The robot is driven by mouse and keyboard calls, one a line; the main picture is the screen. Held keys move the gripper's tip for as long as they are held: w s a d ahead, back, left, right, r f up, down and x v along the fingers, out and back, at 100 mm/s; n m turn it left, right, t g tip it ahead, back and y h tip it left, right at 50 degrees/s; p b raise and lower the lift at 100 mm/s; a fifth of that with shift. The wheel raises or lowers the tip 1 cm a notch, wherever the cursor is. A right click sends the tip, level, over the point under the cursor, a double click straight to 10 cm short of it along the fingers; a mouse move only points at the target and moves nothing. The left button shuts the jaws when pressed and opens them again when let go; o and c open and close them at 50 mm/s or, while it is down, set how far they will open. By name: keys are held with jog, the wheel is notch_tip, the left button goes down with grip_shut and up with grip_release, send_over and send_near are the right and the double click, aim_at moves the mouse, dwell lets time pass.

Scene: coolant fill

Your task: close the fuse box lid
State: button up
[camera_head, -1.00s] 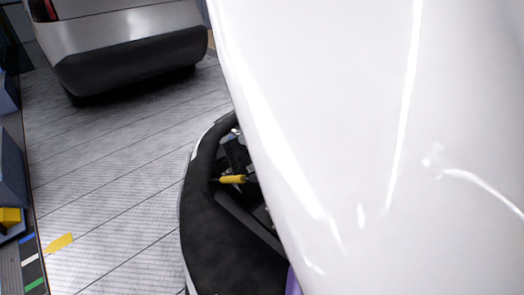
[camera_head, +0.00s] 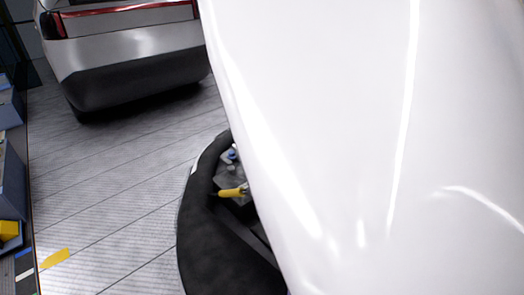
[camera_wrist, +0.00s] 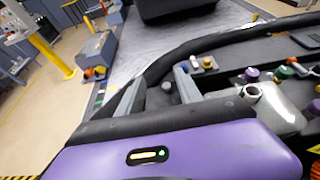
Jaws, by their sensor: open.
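My gripper (camera_wrist: 162,82) shows in the wrist view as two grey fingers set apart, with nothing between them. It is over the near left side of an open engine bay (camera_wrist: 228,48). I cannot pick out the fuse box or its lid for certain in either view. In the head view a large white surface covers most of the right side and hides most of the bay and my gripper. The part of the bay that shows there has a black rim (camera_head: 205,235).
A white reservoir (camera_wrist: 280,115) and several coloured caps, one purple (camera_wrist: 252,74) and one yellow (camera_wrist: 208,63), stand in the bay right of my gripper. A yellow handle (camera_head: 230,193) shows in the head view. Another vehicle (camera_head: 125,55) stands behind, with clear floor between.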

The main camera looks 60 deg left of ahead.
jog(key=p+v, duration=0.1)
jog(key=v, duration=0.5)
jog(key=shift+d+r, duration=0.15)
jog(key=shift+d, duration=0.15)
dwell(0.3)
